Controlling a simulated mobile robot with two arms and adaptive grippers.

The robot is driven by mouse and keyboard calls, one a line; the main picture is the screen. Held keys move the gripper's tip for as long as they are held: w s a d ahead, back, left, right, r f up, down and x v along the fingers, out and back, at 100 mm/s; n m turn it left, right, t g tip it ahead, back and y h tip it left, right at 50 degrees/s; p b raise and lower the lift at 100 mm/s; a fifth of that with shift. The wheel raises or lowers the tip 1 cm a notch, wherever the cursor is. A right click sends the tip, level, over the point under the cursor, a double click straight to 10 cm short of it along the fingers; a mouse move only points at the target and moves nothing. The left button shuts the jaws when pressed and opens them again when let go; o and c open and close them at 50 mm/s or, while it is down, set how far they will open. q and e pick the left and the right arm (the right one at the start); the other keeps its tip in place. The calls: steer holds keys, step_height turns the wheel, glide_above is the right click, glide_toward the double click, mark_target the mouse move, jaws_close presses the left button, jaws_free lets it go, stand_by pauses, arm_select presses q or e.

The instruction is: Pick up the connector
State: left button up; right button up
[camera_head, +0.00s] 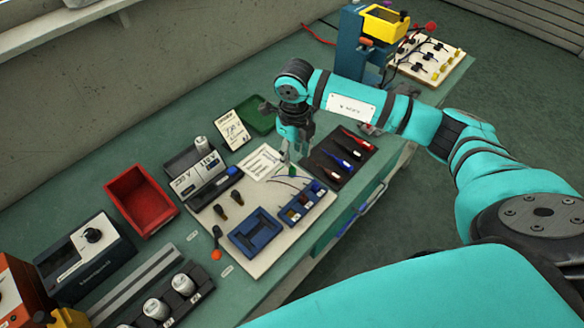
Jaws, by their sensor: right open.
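My right gripper (290,156) points down over the white work board (262,262), near its back right part. It is open. A small green piece (292,171), which may be the connector, shows just below the fingertips. It is too small to tell whether the fingers touch it. A thin dark wire lies on the board beside it. My left gripper is not in view.
A blue bin with small parts (300,207) and a blue fixture (256,234) sit on the board. A dark mat with screwdrivers (330,168) lies to the right. A red bin (141,203) and a labelled device (198,177) stand to the left.

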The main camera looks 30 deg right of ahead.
mark_target(292, 168)
steer(key=shift+s+f, duration=0.1)
steer(key=shift+f, duration=0.45)
steer(key=shift+a+f+p, duration=0.1)
steer(key=shift+f+p, duration=0.2)
steer(key=shift+f, duration=0.05)
steer(key=f, duration=0.1)
steer(key=f+p, duration=0.1)
steer(key=f, duration=0.1)
steer(key=shift+a+f, duration=0.2)
steer(key=shift+f, duration=0.5)
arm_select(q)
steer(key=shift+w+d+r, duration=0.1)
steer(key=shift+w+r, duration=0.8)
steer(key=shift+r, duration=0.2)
arm_select(e)
jaws_close()
